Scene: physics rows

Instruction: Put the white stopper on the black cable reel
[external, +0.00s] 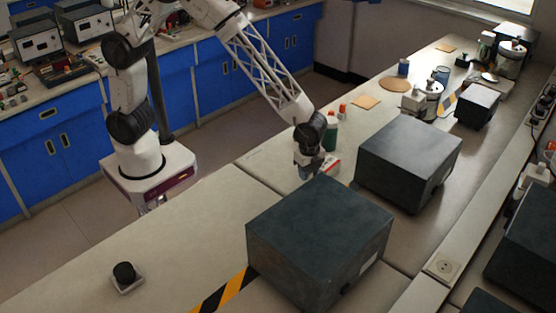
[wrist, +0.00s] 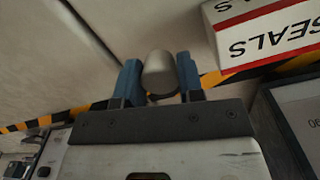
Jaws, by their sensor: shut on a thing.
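My gripper (external: 304,171) is over the bench between the two dark boxes, at the near side of the small red-and-white box. In the wrist view its blue fingers (wrist: 159,82) are closed on the white stopper (wrist: 159,66), a pale rounded cylinder. The stopper cannot be made out clearly in the external view. A small black round object on a white square base (external: 124,272) stands at the front left of the bench, well apart from my gripper; it may be the black cable reel, but I cannot tell for sure.
A white box with red bands marked SEALS (wrist: 265,28) is close to my gripper. Large dark boxes (external: 318,232) (external: 408,158) stand on the bench to the right. Yellow-black tape (external: 236,286) lies at the front. The front left bench is mostly clear.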

